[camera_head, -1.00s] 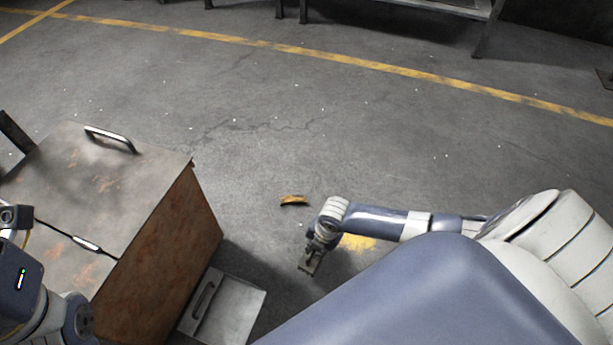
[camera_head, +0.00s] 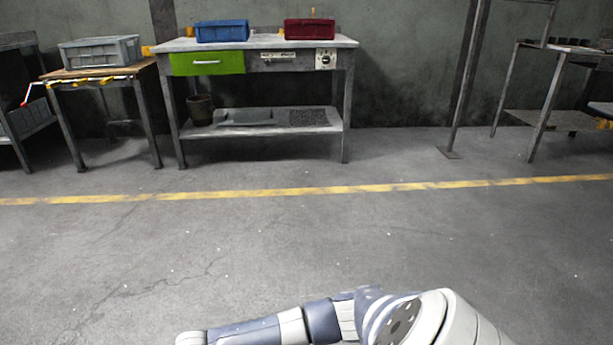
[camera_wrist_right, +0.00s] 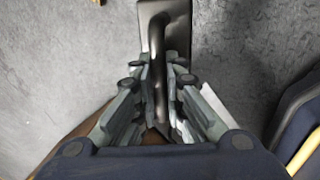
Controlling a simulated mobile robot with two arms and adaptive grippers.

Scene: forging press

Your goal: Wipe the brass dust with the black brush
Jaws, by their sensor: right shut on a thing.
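In the right wrist view my right gripper (camera_wrist_right: 160,95) is shut on the bar handle of a dark, flat-backed tool, which looks like the black brush (camera_wrist_right: 178,25). The tool's underside is hidden. In the head view only my right arm shows at the bottom; its gripper is out of frame. My left gripper is in neither current view. I cannot make out brass dust in the current views.
A workbench (camera_head: 270,43) with a green drawer (camera_head: 207,63) stands against the wall, bearing a blue bin (camera_head: 221,30) and a red bin (camera_head: 309,29). A smaller table (camera_head: 100,73) with a grey bin (camera_head: 100,50) stands left. The floor before the yellow line (camera_head: 300,192) is clear.

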